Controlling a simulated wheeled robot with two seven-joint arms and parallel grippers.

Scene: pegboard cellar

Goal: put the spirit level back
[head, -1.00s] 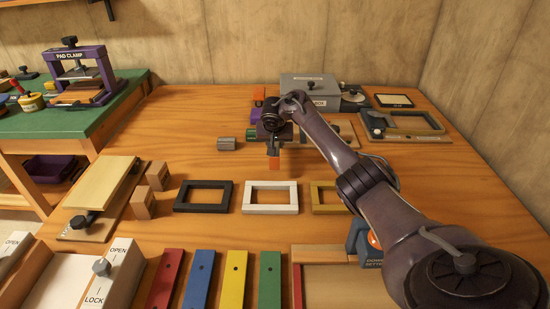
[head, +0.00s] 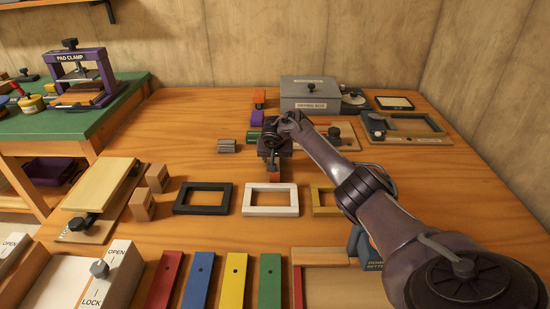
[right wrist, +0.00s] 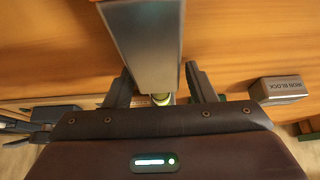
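My right gripper (head: 272,158) is over the middle of the table, behind the white frame. In the right wrist view its two fingers (right wrist: 160,82) stand on either side of a long grey bar, which I take to be the spirit level (right wrist: 147,40). A yellow-green vial shows at its near end. My left gripper is not in view.
Black (head: 203,198), white (head: 270,212) and yellow (head: 324,208) frames lie in front. A grey block (head: 227,146) lies to the left, with green (head: 253,137) and purple (head: 257,118) pieces behind. A grey drying box (head: 309,88) stands at the back. Bare table lies left of the grey block.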

